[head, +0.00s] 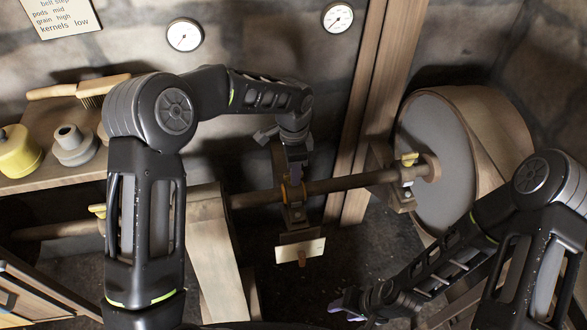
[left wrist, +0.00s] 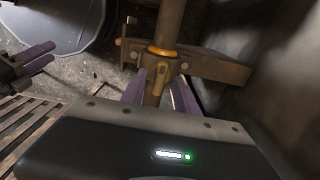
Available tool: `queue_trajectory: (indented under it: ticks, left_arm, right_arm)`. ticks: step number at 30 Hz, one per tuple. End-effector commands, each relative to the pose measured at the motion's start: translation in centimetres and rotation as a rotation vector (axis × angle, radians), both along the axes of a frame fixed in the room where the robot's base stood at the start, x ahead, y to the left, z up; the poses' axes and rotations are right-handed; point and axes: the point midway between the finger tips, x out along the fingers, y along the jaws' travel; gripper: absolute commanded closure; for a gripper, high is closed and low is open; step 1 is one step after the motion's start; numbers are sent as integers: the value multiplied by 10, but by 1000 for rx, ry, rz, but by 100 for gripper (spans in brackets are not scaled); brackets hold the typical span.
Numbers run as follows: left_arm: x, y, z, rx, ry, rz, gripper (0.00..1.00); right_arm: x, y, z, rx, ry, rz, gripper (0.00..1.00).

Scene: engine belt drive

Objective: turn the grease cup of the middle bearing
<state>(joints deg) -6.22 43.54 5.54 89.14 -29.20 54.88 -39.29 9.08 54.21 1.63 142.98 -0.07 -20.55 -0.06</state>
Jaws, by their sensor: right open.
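The middle bearing (head: 293,213) holds the long shaft (head: 343,184), with an orange ring (head: 292,193) around the shaft beside it. In the left wrist view the orange ring (left wrist: 162,51) and a small yellow-brown piece (left wrist: 161,72), perhaps the grease cup, show by the bearing block (left wrist: 213,66). My left gripper (head: 296,170) is right above this bearing and hides its top in the head view. Its fingers (left wrist: 160,92) stand apart on either side of the shaft, with no clear contact. My right gripper (head: 348,303) is open and empty, low and right of the bearing.
A large pulley (head: 432,150) stands right, with a yellow cup (head: 409,158) on the bearing beside it. Another yellow cup (head: 97,209) is at the left bearing. A belt (head: 216,250) runs left of the middle bearing. A shelf (head: 40,178) holds a yellow can (head: 18,155) and a brush (head: 100,88).

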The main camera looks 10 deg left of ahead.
Motion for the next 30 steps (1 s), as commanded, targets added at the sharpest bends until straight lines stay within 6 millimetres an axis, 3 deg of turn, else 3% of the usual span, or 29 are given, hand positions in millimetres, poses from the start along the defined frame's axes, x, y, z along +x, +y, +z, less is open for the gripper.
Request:
queue_trajectory:
  ticks: [10,22,30]
  left_arm:
    - [0,0,5,0,0,1,64]
    - [1,0,64,0,-2,1,64]
    - [0,0,78,0,1,0,64]
  right_arm:
    - [0,0,0,0,0,0,58]
    - [0,0,0,0,0,0,58]
    - [0,0,0,0,0,0,58]
